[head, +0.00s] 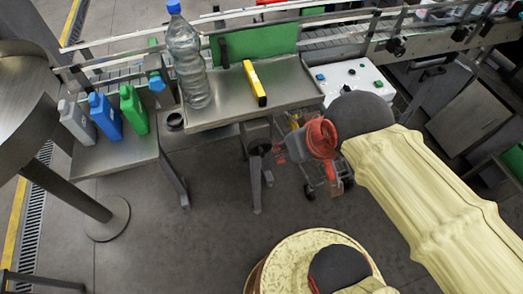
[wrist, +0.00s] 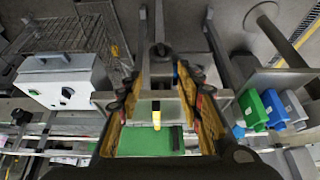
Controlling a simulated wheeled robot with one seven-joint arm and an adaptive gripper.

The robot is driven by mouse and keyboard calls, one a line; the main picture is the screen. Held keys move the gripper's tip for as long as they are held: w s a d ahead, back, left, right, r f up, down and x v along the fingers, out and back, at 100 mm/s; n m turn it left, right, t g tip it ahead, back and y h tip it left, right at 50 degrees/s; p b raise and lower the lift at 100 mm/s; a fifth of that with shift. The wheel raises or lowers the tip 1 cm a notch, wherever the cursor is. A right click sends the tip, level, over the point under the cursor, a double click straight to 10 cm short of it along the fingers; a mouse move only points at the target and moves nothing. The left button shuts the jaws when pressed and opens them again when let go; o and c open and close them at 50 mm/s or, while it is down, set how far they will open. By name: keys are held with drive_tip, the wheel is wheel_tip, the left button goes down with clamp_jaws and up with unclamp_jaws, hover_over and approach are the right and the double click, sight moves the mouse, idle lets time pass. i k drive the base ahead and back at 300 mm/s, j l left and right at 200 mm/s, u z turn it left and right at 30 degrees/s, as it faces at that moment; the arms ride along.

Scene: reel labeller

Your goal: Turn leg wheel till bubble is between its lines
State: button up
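The yellow spirit level (head: 255,83) lies on the steel tabletop (head: 222,108); its bubble is too small to read. It also shows in the wrist view (wrist: 156,118). A dark wheel (head: 259,147) sits on the leg under the table's front edge; it also appears in the wrist view (wrist: 160,50), ahead of my fingers. My gripper (wrist: 160,76) is open, its yellow-padded fingers standing either side of the view's middle line. I cannot tell whether the fingers touch the wheel.
A clear bottle with blue cap (head: 185,62) stands on the tabletop. White, blue (head: 105,117) and green jugs stand on a lower shelf at left. A white control box (head: 352,82) is at right, with a wire trolley (wrist: 70,35) near it. The conveyor runs behind.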

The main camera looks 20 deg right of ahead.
sight(258, 147)
drive_tip(key=j+z, duration=0.1)
drive_tip(key=j, duration=0.85)
drive_tip(key=k+j+z, duration=0.1)
drive_tip(key=j, duration=0.8)
